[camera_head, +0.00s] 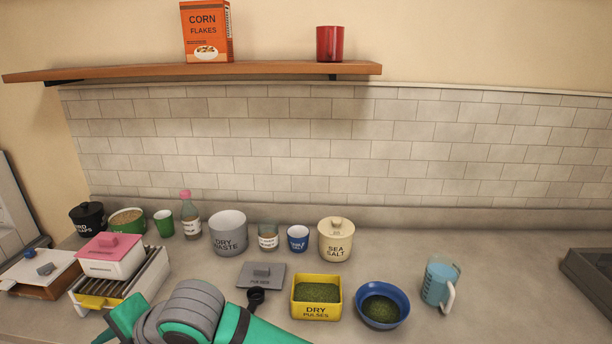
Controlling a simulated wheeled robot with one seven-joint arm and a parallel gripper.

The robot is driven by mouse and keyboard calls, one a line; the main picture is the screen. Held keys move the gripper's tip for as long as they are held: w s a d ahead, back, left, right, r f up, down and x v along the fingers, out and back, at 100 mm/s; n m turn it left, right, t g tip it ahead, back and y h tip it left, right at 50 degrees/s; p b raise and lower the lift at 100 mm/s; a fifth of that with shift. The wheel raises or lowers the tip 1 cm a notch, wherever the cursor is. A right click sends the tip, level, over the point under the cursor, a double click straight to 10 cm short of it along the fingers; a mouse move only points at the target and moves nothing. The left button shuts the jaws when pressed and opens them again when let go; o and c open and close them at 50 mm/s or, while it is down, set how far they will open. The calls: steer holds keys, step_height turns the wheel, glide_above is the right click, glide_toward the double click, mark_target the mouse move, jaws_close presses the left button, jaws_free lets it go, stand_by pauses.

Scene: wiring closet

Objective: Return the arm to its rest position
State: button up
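Grey and green links of my arm (190,312) show at the bottom edge, left of centre, in front of the counter. My gripper is not in view, so its fingers and anything in them are hidden. The arm links cover part of the counter and the near side of the slatted rack (152,272).
A pink-lidded container (112,257) sits on the rack. Jars line the back.

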steer(key=w+a+r+m+t+y, duration=0.2)
steer(key=a+r+m+y, duration=0.1)
steer(key=r+m+y, duration=0.25)
steer(key=w+d+m+t+y, duration=0.2)
steer(key=w+d+m+t, duration=0.15)
steer(key=m+t, duration=0.35)
steer(key=d+f+m+t+h, duration=0.7)
steer(key=d+f+m+h, duration=0.2)
steer(key=d+f+m, duration=0.55)
steer(key=s+d+f+m+h, duration=0.55)
steer(key=s+d+f, duration=0.45)
steer(key=s+f, duration=0.2)
steer(key=s+d+f+g+h, duration=0.1)
steer(key=s+d, duration=0.4)
steer(key=s, duration=0.3)
steer(key=s+d+f+g+h, duration=0.1)
steer(key=s+d+f+h, duration=0.1)
steer(key=s+d, duration=0.3)
steer(key=shift+s+d+n, duration=0.25)
steer(key=shift+s+n, duration=0.1)
steer(key=shift+s, duration=1.95)
